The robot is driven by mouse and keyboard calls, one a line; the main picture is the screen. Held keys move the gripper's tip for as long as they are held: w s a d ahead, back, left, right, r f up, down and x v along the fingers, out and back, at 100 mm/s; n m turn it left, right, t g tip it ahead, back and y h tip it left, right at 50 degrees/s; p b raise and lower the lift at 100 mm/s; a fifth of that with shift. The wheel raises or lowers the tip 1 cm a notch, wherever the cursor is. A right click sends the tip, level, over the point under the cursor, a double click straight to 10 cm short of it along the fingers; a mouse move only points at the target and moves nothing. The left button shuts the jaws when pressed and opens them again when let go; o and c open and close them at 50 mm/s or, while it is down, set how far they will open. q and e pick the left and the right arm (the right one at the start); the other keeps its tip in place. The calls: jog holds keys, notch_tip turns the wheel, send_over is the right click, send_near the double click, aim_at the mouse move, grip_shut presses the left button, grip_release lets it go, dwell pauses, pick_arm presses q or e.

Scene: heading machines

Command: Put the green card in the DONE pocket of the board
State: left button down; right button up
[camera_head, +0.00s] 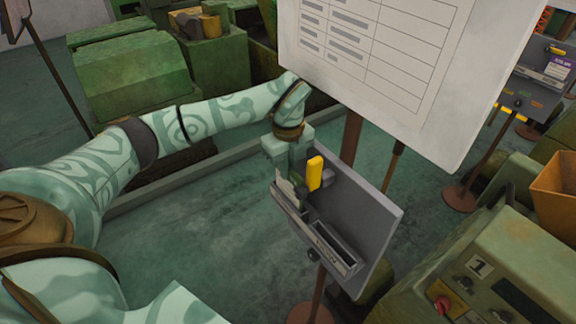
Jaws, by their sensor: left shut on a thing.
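The small grey board (365,212) stands tilted on a post, with a left pocket (290,208) and a right pocket (334,246) along its lower front. The pocket labels are too small to read. My left gripper (288,172) is at the board's left end, just above the left pocket, pointing down. It is shut on a thin thing, which I take to be the green card; it is mostly hidden by the fingers and blends with their pale green. I cannot tell whether the card is inside the pocket. My right gripper is out of view.
A yellow-handled piece (315,173) is on the board right beside my left gripper. Open floor lies left of the board.

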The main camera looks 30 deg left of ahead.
pick_arm(q)
jog(key=c, duration=1.9)
grip_release()
jog(key=shift+f, duration=0.15)
jog(key=shift+c, duration=0.2)
jog(key=o, duration=0.4)
jog(key=shift+r, duration=0.3)
notch_tip(320, 180, up, 12)
jog(key=shift+f+b, duration=0.1)
jog(key=shift+b, duration=0.85)
